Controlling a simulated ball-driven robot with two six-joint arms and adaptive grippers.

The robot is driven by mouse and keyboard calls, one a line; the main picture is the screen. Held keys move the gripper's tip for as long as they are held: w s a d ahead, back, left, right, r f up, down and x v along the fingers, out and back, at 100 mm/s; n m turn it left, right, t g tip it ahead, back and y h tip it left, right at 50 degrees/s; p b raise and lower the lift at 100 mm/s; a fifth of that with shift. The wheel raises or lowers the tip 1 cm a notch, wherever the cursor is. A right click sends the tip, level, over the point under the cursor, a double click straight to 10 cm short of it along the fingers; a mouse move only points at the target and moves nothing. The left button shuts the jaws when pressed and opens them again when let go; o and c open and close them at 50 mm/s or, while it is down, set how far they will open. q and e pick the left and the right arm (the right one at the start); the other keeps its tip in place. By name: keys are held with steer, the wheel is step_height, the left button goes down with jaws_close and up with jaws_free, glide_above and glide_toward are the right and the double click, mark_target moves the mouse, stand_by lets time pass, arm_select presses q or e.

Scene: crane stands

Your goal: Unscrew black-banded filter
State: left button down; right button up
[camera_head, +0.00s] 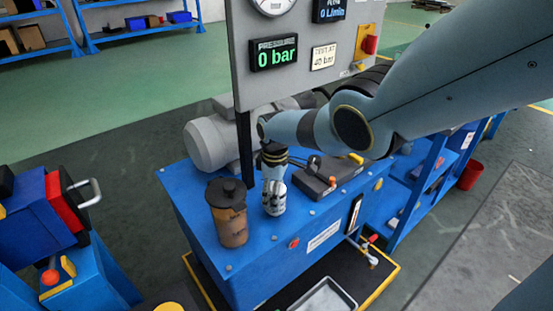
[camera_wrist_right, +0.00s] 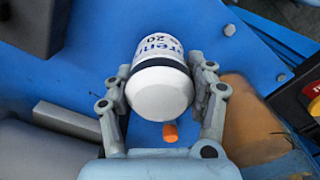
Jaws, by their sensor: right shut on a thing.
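The black-banded filter is a white canister with a black band and blue print. It shows between the fingers in the right wrist view (camera_wrist_right: 160,88) and low on the blue bench in the head view (camera_head: 274,207), partly hidden by the fingers. My right gripper (camera_head: 274,190) reaches down from above and is shut around the filter; its two fingers lie on either side of it in the right wrist view (camera_wrist_right: 163,98). Whether the thread still engages cannot be seen. My left gripper is not in view.
An amber reservoir with a black lid (camera_head: 228,215) stands close left of the filter. A grey motor (camera_head: 210,145) and a gauge panel (camera_head: 300,80) reading 0 bar are behind. A dark grey block (camera_head: 328,180) lies right. The blue bench top (camera_head: 190,185) has little free room.

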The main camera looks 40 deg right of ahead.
steer(key=shift+r, duration=0.1)
steer(key=n, duration=0.5)
steer(key=shift+c, duration=1)
steer(key=n, duration=0.5)
steer(key=shift+b, duration=0.3)
jaws_close()
steer(key=shift+n, duration=0.3)
jaws_free()
steer(key=n, duration=0.2)
steer(key=shift+n, duration=0.3)
steer(key=shift+s+n, duration=0.1)
steer(key=shift+n, duration=1.1)
jaws_close()
